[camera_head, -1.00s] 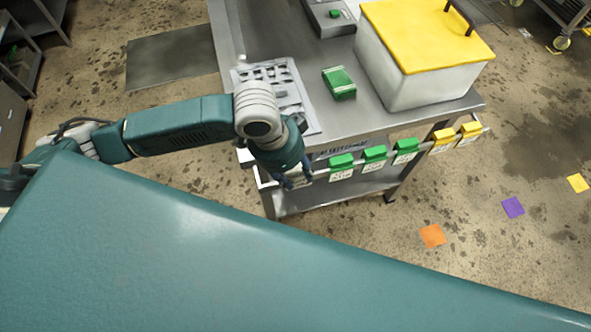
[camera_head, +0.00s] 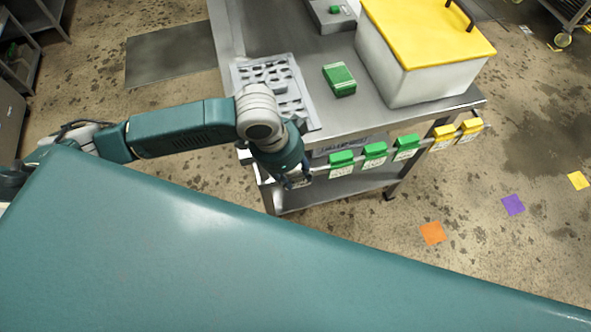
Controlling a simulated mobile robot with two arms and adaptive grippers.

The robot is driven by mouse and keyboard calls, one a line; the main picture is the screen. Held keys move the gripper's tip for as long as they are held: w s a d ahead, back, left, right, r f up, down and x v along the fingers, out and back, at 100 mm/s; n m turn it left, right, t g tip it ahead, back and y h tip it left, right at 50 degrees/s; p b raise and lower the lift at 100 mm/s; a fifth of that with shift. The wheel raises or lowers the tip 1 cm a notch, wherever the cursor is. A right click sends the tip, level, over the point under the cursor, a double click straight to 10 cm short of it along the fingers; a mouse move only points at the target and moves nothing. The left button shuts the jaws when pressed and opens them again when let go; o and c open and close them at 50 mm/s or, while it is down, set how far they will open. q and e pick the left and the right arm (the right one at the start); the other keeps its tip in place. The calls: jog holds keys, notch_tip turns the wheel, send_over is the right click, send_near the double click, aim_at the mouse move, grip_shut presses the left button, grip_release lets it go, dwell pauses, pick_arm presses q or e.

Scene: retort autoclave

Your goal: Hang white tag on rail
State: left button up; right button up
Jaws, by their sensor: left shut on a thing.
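My left gripper (camera_head: 298,181) is at the left part of the rail (camera_head: 321,172) along the table's front edge. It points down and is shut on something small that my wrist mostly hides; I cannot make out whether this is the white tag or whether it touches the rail. Green-topped tags (camera_head: 341,163) and yellow-topped tags (camera_head: 443,137) with white lower parts hang on the rail to the right of the gripper. My right gripper is not in view.
The steel table (camera_head: 300,50) carries a grey slotted tray (camera_head: 297,97), a green box (camera_head: 339,80) and a white bin with a yellow lid (camera_head: 428,35). A lower shelf (camera_head: 335,190) is under the rail. Coloured squares (camera_head: 433,232) lie on the floor at right.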

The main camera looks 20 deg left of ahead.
pick_arm(q)
jog(key=shift+f, duration=0.2)
jog(key=o, duration=1.1)
jog(key=v, duration=1.2)
